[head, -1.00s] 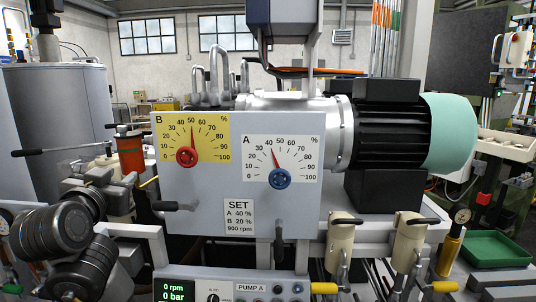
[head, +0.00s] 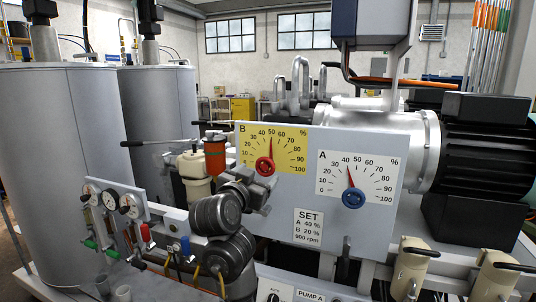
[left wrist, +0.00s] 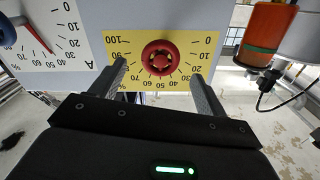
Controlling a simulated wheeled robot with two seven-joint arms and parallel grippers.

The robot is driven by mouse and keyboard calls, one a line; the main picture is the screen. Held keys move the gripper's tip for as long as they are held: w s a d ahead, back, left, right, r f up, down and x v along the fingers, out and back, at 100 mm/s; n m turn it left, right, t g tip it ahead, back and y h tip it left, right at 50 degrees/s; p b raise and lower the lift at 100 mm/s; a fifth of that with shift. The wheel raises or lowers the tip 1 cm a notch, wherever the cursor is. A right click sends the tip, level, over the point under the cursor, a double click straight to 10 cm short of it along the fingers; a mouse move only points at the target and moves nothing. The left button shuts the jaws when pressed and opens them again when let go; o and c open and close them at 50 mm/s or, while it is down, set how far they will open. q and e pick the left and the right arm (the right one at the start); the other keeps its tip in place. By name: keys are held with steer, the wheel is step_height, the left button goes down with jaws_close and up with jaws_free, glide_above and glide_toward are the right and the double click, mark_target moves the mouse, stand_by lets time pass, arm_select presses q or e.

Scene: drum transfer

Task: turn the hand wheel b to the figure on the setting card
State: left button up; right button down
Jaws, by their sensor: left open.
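The red hand wheel B (head: 264,166) sits on the yellow dial plate (head: 288,148); its red pointer stands near 50. The setting card (head: 308,227) reads A 40 %, B 20 %, 900 rpm. My left gripper (head: 259,182) is at the wheel, just below and in front of it in the head view. In the left wrist view the open fingers (left wrist: 158,72) stand either side of the red wheel (left wrist: 161,58), with gaps on both sides; the picture is upside down. I cannot tell how deep the wheel lies between them. My right gripper is out of view.
The blue wheel A (head: 353,198) sits to the right on the same grey panel, its red pointer near 40. A black lever (head: 346,246) is on the panel's lower edge. Gauges (head: 110,200) stand further left.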

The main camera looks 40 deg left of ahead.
mark_target(264, 168)
arm_select(q)
steer(key=shift+b+x, duration=0.8)
steer(key=shift+x, duration=0.2)
steer(key=b+x, duration=0.1)
steer(key=x, duration=0.4)
steer(key=shift+w+f, duration=0.15)
steer(key=shift+w, duration=0.1)
steer(key=shift+w+a, duration=0.25)
steer(key=shift+w, duration=0.1)
steer(key=c, duration=1)
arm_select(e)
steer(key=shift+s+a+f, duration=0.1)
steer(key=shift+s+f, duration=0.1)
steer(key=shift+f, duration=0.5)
